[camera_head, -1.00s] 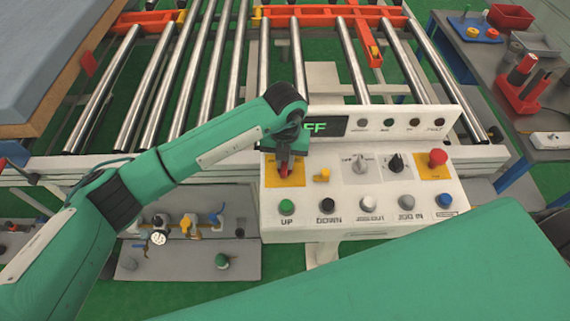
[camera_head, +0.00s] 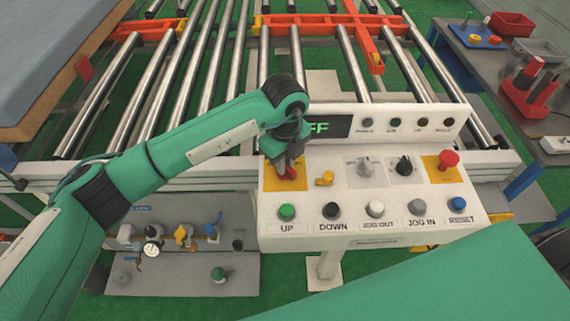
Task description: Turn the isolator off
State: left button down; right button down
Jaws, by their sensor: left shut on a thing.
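The isolator (camera_head: 289,173) is a red handle on a yellow plate at the left end of the white control panel (camera_head: 300,239). My left gripper (camera_head: 287,166) is over the plate, pointing down, and is shut on the red handle. The gripper and wrist hide most of the handle, so its exact angle is hard to read. A dark display (camera_head: 326,127) behind the wrist shows green letters ending in "FF"; its left part is hidden by my arm. My right gripper is not in view; a green part of mine covers the lower right.
The panel also has a small yellow key-like part (camera_head: 325,178), a black knob (camera_head: 404,166), a red mushroom button (camera_head: 448,161) and a front row of buttons. A roller conveyor (camera_head: 215,85) lies behind.

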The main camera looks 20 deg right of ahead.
pick_arm(q)
jog(key=shift+n, duration=0.6)
jog(key=shift+r, duration=0.1)
jog(key=c, duration=1.4)
grip_release()
jog(key=shift+b, duration=0.3)
